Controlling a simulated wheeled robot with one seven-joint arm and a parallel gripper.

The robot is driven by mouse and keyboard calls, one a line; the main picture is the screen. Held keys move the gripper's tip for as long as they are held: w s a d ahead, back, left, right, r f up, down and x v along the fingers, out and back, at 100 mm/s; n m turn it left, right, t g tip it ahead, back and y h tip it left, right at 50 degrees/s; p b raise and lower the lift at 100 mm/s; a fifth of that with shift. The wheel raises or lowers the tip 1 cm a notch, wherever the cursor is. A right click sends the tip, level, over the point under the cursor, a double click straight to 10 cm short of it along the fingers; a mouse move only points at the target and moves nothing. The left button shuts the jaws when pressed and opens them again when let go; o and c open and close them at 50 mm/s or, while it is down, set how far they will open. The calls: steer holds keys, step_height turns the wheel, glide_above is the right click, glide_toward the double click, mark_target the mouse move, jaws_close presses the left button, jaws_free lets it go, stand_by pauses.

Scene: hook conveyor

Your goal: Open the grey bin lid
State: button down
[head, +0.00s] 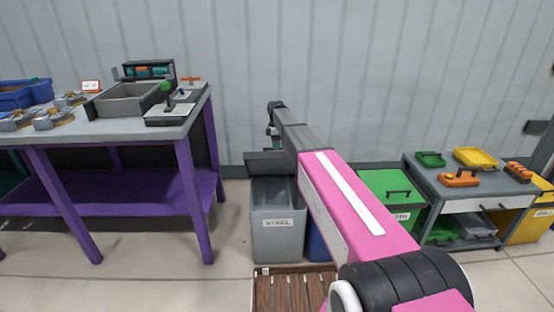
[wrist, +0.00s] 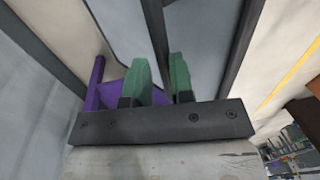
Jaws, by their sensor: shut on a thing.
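The grey bin (head: 277,240), labelled STEEL, stands on the floor between the purple bench and my arm. Its darker grey lid (head: 264,164) shows above the bin's front wall, apart from the rim on the near side, so the lid looks raised. My arm hides its right part. In the wrist view my gripper (wrist: 163,78) has its green fingers shut on a thin dark bar, which looks like the lid's handle. A grey-blue panel, probably the lid, fills the view behind the fingers. In the head view my gripper is small and mostly hidden behind my arm.
A purple bench (head: 187,190) with trays stands to the left. A green bin (head: 388,185) with a closed lid and a grey cart (head: 460,200) are on the right. A blue bin (head: 316,240) is partly behind my arm. A brown slatted pallet (head: 285,290) lies in front.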

steer(key=w, duration=1.8)
steer(key=shift+w+f, duration=0.35)
steer(key=shift+w, duration=0.05)
steer(key=c, duration=1.8)
jaws_free()
steer(key=shift+w+d+f, duration=0.1)
steer(key=shift+w+f, duration=0.05)
steer(key=shift+w, duration=0.05)
steer(key=shift+o, duration=1.4)
steer(key=shift+s, duration=0.3)
steer(key=shift+w+r, duration=0.55)
steer(key=shift+r, duration=0.2)
steer(key=o, duration=0.3)
steer(key=shift+o, duration=0.3)
steer(key=shift+w, duration=0.2)
steer(key=w+f, duration=0.1)
steer(key=w, duration=1.1)
steer(key=shift+w+f+t, duration=0.3)
